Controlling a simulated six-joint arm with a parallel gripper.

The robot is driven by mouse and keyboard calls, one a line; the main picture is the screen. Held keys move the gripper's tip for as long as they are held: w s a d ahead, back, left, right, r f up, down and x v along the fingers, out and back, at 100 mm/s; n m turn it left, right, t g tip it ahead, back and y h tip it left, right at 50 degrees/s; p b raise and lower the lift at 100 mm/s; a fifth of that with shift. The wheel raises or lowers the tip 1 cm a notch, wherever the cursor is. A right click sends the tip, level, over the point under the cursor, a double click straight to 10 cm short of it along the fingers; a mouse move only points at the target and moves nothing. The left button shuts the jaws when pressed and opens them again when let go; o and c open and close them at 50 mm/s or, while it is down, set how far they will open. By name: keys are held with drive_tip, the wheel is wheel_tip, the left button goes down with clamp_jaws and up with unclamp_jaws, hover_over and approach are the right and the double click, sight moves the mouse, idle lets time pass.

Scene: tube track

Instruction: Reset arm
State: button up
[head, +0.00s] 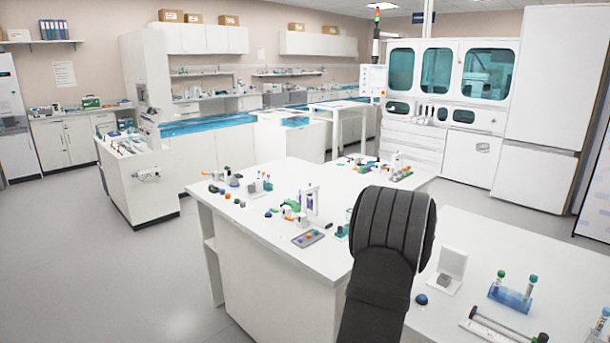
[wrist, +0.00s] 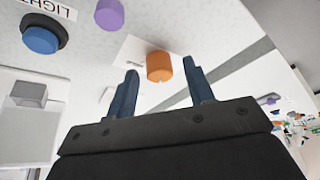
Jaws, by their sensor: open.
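My gripper (wrist: 160,66) shows in the wrist view with its two dark blue fingers apart and nothing held between them. An orange cylinder (wrist: 159,66) stands on a white surface beyond the fingertips and lines up with the gap in the picture. I cannot tell how far it is from the fingers. In the head view my dark arm rises over the front white bench, and it hides the gripper.
The wrist view also shows a blue round button (wrist: 40,40) on a black base, a purple cylinder (wrist: 109,14) and a grey block (wrist: 29,94). In the head view, a blue tube rack (head: 510,297) and a dark blue round piece (head: 421,299) stand right of my arm.

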drive_tip(key=shift+a+m+h, duration=0.15)
drive_tip(key=shift+m+h, duration=0.75)
drive_tip(key=shift+m, duration=1.4)
drive_tip(key=shift+w+a+m+g+h, duration=0.1)
drive_tip(key=shift+m+g+h, duration=0.45)
drive_tip(key=shift+m, duration=1.25)
drive_tip(key=o, duration=1.1)
drive_tip(key=shift+o, duration=0.2)
drive_tip(key=t, duration=0.1)
drive_tip(key=s+t, duration=0.1)
drive_tip(key=shift+d+r+n+t, duration=0.3)
drive_tip(key=shift+r+n+t, duration=0.05)
drive_tip(key=shift+n, duration=0.05)
drive_tip(key=s+d+r+n+t+h, duration=0.1)
drive_tip(key=s+r+n+t+h, duration=0.15)
drive_tip(key=s+r+t, duration=0.4)
drive_tip(key=shift+m, duration=0.25)
drive_tip(key=x, duration=1)
drive_tip(key=shift+d+r, duration=0.1)
drive_tip(key=shift+d, duration=0.2)
